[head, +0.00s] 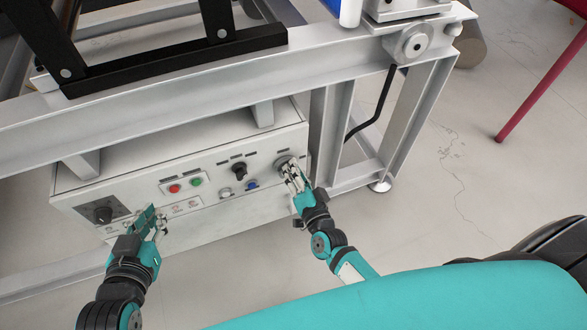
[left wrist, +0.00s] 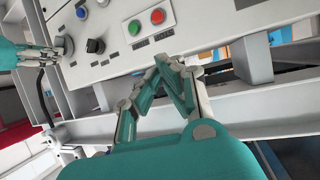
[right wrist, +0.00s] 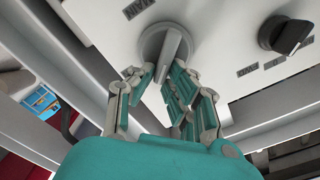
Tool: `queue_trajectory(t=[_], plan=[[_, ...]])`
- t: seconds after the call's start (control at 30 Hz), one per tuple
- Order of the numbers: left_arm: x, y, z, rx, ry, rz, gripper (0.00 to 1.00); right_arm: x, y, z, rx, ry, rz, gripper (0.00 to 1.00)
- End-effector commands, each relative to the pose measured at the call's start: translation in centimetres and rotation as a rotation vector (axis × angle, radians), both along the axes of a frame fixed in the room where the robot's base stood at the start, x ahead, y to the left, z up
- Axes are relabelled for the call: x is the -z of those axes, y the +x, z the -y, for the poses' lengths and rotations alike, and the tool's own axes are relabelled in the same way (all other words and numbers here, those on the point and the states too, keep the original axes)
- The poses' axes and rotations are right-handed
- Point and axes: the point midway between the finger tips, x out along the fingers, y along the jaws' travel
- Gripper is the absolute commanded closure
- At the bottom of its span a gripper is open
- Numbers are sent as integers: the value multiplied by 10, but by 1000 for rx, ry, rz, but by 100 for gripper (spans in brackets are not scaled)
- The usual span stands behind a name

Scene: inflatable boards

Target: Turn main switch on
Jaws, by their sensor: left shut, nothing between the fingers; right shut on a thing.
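The main switch (head: 283,161) is a round grey rotary knob with a raised handle bar, at the right end of the control box. In the right wrist view the switch (right wrist: 170,46) sits beside a "MAIN" label, its bar tilted slightly from upright. My right gripper (head: 291,174) is shut on the bar, its fingers (right wrist: 163,80) on both sides of it. My left gripper (head: 157,216) is shut and empty in front of the panel's lower left part; in the left wrist view its fingertips (left wrist: 168,66) meet below the red and green buttons.
A metal frame beam (head: 190,105) runs above the box. Open floor lies to the right.

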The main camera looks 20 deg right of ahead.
Motion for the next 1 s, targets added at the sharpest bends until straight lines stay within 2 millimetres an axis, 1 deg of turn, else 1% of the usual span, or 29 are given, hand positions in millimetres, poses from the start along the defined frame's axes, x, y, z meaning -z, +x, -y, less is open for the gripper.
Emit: queue_trajectory(t=[0.17,0.37,0.6,0.8,1.0], plan=[[-6,4,2,2,-10,41,100,4,0,3,1,166,-5,100],[-22,12,7,9,-33,138,100,8,0,5,2,353,-11,100],[-46,20,12,18,-68,279,100,12,0,6,2,545,-18,100],[-65,23,16,25,-93,378,100,14,0,6,2,658,-22,100],[-76,24,18,28,-108,437,100,15,0,6,3,724,-25,100]])
